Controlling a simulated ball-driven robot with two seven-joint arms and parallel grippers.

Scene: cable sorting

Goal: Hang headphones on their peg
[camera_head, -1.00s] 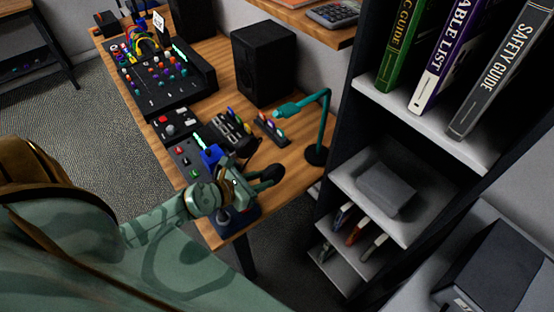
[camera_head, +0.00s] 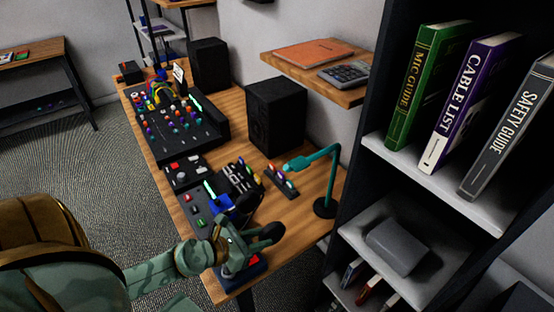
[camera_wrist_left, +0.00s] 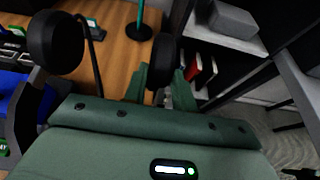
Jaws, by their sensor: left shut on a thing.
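The black headphones (camera_head: 268,233) are at the near end of the wooden desk, in my left gripper (camera_head: 250,243). In the left wrist view one round ear cup (camera_wrist_left: 55,42) is at upper left. The other ear cup (camera_wrist_left: 162,58) is between the green fingers of my left gripper (camera_wrist_left: 160,86), which is shut on it. A thin dark band (camera_wrist_left: 94,50) shows between the cups. My gripper and wrist hide part of the headphones in the head view. I cannot make out the peg in either view. My right gripper is not in view.
The desk (camera_head: 292,226) carries mixers (camera_head: 172,125), speakers (camera_head: 276,116) and a teal lamp (camera_head: 328,180) close to my left gripper. A dark shelf unit with books (camera_head: 470,90) and a grey box (camera_head: 397,246) stands at right. A wall shelf (camera_head: 345,92) is above the desk.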

